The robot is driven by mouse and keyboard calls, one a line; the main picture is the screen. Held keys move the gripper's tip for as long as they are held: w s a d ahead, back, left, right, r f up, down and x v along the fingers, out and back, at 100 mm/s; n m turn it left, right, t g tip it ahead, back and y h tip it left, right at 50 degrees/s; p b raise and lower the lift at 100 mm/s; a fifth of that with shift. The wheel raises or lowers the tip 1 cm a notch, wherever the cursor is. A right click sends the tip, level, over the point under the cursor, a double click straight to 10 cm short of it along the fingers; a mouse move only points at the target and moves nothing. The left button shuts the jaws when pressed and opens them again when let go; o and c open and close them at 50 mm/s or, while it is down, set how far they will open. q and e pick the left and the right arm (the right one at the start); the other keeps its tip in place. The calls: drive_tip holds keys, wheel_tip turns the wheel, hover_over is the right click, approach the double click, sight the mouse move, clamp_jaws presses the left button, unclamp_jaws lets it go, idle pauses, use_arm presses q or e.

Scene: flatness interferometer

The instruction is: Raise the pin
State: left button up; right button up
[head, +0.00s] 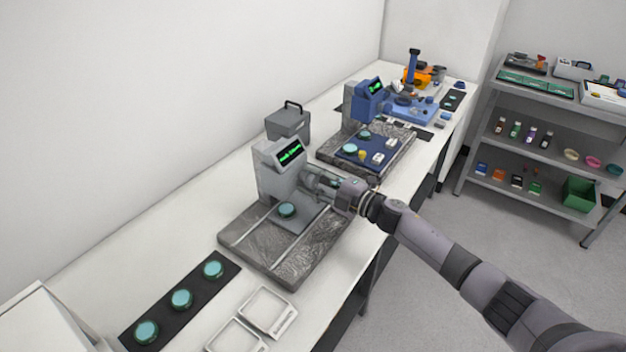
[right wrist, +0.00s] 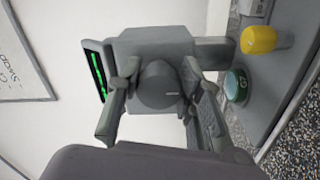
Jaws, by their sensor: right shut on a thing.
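The grey interferometer (head: 272,172) with a lit green screen stands on a dark stone base (head: 255,240). In the right wrist view, a round dark grey knob (right wrist: 160,88) sticks out from the side of its grey body (right wrist: 150,45). My right gripper (head: 315,182) reaches in from the right at the instrument's side, and its fingers (right wrist: 160,75) are shut on the knob from both sides. No separate pin can be made out. A teal disc (head: 287,210) lies on the plate below the instrument head. My left gripper is not in view.
A dark strip with teal discs (head: 181,299) and white frames (head: 267,311) lie in front. Behind stand a grey case (head: 288,121) and a blue instrument (head: 368,103). Near it is a yellow piece (head: 362,155). A shelf rack (head: 548,125) stands at right, across open floor.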

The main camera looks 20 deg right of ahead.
drive_tip(key=o, duration=1.1)
drive_tip(key=shift+o, duration=0.2)
drive_tip(key=shift+s+d, duration=0.1)
drive_tip(key=v, duration=1.1)
drive_tip(key=shift+s+d, duration=0.25)
drive_tip(key=shift+s, duration=0.05)
